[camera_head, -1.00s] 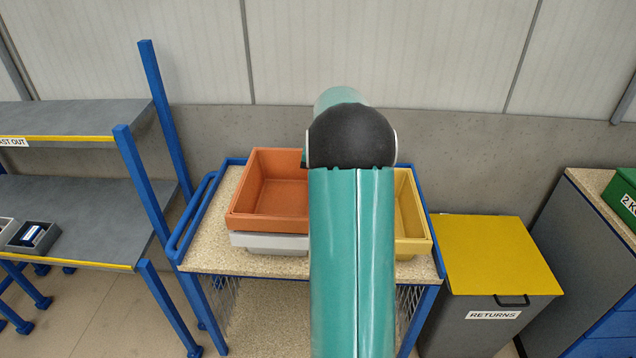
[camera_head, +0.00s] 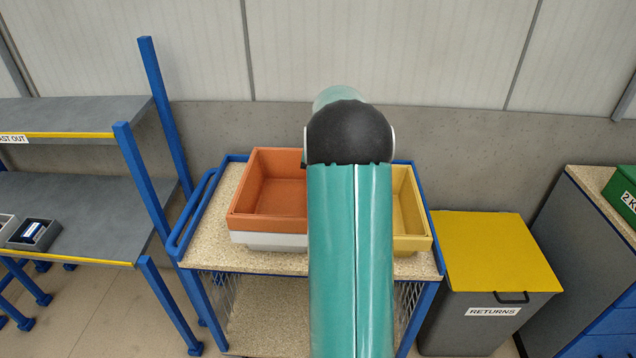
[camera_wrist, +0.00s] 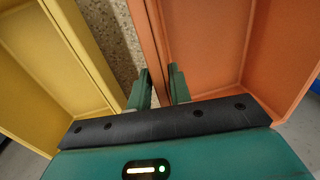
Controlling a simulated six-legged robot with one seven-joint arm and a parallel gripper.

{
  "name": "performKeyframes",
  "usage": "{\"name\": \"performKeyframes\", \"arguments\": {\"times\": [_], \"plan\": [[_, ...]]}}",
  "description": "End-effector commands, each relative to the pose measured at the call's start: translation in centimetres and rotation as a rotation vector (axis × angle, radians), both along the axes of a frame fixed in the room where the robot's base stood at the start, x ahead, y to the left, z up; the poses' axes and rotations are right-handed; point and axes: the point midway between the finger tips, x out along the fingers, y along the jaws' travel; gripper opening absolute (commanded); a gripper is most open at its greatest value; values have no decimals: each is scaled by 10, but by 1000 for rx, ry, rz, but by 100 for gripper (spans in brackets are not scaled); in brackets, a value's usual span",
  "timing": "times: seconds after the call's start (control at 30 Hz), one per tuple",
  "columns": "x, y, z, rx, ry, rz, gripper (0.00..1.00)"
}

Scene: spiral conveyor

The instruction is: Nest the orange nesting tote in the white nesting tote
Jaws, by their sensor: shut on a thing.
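The orange tote (camera_head: 268,190) sits low in the white tote on the cart top, in the head view. Only a pale front band of the white tote (camera_head: 268,241) shows below it. The white tote cannot be seen in the wrist view. My arm hides the gripper and the orange tote's right side in the head view.
A yellow tote (camera_head: 412,215) stands to the right on the same cart (camera_head: 205,258), with a narrow gap between the totes. A grey shelf (camera_head: 80,220) stands at left, and a yellow-lidded returns bin (camera_head: 492,255) at right. A wall is behind.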

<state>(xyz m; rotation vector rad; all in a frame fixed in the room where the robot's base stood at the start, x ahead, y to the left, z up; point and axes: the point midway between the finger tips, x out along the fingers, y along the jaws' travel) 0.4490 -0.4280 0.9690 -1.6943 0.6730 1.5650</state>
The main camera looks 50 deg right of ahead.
Motion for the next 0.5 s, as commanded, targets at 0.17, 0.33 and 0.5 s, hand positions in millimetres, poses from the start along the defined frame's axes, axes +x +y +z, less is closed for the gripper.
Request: {"name": "performKeyframes", "arguments": {"times": [0.17, 0.33, 0.5], "plan": [[0, 0, -4, 1, -1, 0, 0], [0, 0, -4, 0, -1, 0, 46], [0, 0, -4, 0, 0, 0, 46]]}}
